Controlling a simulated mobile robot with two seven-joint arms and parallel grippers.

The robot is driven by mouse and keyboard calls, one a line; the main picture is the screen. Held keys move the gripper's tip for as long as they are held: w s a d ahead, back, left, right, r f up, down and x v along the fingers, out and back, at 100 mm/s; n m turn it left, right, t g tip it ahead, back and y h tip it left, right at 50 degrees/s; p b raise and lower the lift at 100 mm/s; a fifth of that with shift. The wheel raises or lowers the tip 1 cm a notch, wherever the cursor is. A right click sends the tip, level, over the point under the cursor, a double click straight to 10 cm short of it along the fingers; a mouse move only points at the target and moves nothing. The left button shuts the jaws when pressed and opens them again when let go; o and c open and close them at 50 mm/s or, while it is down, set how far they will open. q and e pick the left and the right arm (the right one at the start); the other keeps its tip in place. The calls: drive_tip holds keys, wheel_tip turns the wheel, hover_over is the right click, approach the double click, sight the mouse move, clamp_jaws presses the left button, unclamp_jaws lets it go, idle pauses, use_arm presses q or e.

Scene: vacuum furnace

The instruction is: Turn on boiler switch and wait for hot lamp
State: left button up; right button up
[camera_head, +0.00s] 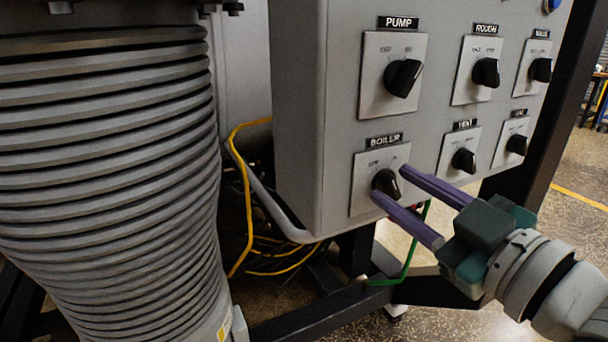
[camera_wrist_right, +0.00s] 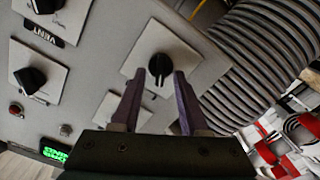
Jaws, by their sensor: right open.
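The boiler switch (camera_head: 386,183) is a black rotary knob on a pale square plate, under a BOILER label (camera_head: 384,140), low on the left of the grey panel. My right gripper (camera_head: 389,182) is open, its two purple fingers reaching in from the lower right with their tips at either side of the knob. In the right wrist view the knob (camera_wrist_right: 160,68) lies between and just beyond the fingertips (camera_wrist_right: 159,76); I cannot tell whether they touch it. No lamp is clearly readable as the hot lamp. My left gripper is not in view.
The PUMP switch (camera_head: 403,78) is above and the VENT switch (camera_head: 464,160) to the right. A ribbed grey column (camera_head: 105,150) stands left of the panel. Yellow cables (camera_head: 247,200) hang between them. The right wrist view shows a small red light (camera_wrist_right: 15,109) and a green display (camera_wrist_right: 55,154).

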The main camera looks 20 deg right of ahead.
clamp_jaws()
idle(0.4)
